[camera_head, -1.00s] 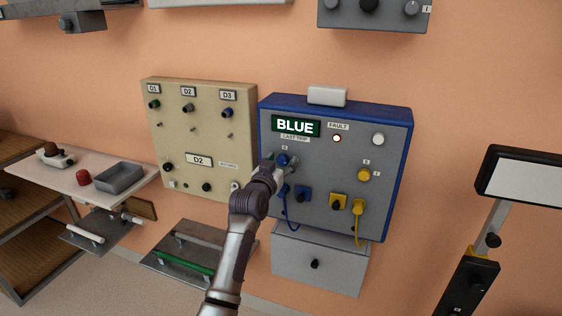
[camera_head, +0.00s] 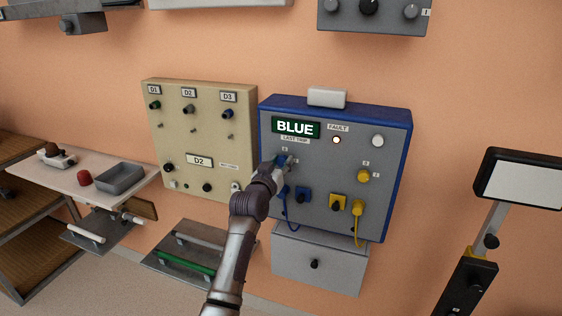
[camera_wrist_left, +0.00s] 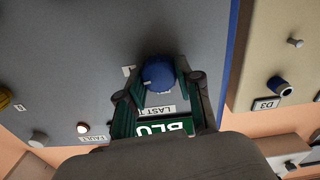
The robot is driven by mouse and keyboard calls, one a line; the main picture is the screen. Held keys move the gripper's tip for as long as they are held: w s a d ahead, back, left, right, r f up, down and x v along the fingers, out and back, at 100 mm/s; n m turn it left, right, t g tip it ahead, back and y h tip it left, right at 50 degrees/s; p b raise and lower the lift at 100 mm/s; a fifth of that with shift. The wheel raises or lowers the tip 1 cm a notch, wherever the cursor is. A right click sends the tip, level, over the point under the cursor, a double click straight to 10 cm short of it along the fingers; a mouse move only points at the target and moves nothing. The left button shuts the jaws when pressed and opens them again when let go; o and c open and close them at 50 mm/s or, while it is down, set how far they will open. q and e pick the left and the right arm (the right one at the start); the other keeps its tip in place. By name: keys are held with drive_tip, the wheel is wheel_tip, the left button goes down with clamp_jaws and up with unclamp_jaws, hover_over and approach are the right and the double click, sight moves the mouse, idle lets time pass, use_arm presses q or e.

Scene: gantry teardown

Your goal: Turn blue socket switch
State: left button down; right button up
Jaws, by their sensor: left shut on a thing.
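The blue socket switch is a round blue knob (camera_wrist_left: 159,74) on the grey face of a blue-edged panel (camera_head: 345,215). In the head view it is mostly hidden behind my left gripper (camera_head: 284,164). In the left wrist view my left gripper (camera_wrist_left: 157,88) has its fingers on either side of the knob and is shut on it. The panel's display (camera_head: 296,127) reads BLUE above a LAST TRIP label. A small FAULT light (camera_head: 337,140) shows pale with a reddish rim. My right gripper is not in view.
Below the knob are a blue socket (camera_head: 303,195) and a blue plug with its cable (camera_head: 290,222). A yellow knob (camera_head: 363,176), yellow socket (camera_head: 338,202) and yellow plug (camera_head: 358,207) sit to the right. A beige panel (camera_head: 215,140) is close on the left.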

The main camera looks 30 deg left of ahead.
use_arm(q)
drive_tip(key=n+p, duration=0.2)
drive_tip(key=n, duration=0.1)
drive_tip(key=shift+r, duration=0.1)
drive_tip(key=n+p, duration=0.2)
drive_tip(key=n, duration=0.3)
drive_tip(key=n+p, duration=0.2)
drive_tip(key=n, duration=0.2)
drive_tip(key=shift+a, duration=0.1)
drive_tip(key=shift+f+n+p, duration=0.15)
drive_tip(key=shift+n+p, duration=0.15)
drive_tip(key=shift+n, duration=0.8)
drive_tip(key=shift+f+n+p, duration=0.1)
drive_tip(key=shift+n+p, duration=0.15)
drive_tip(key=shift+n, duration=0.85)
drive_tip(key=c, duration=0.8)
unclamp_jaws()
drive_tip(key=shift+o, duration=0.2)
drive_tip(key=shift+s, duration=0.15)
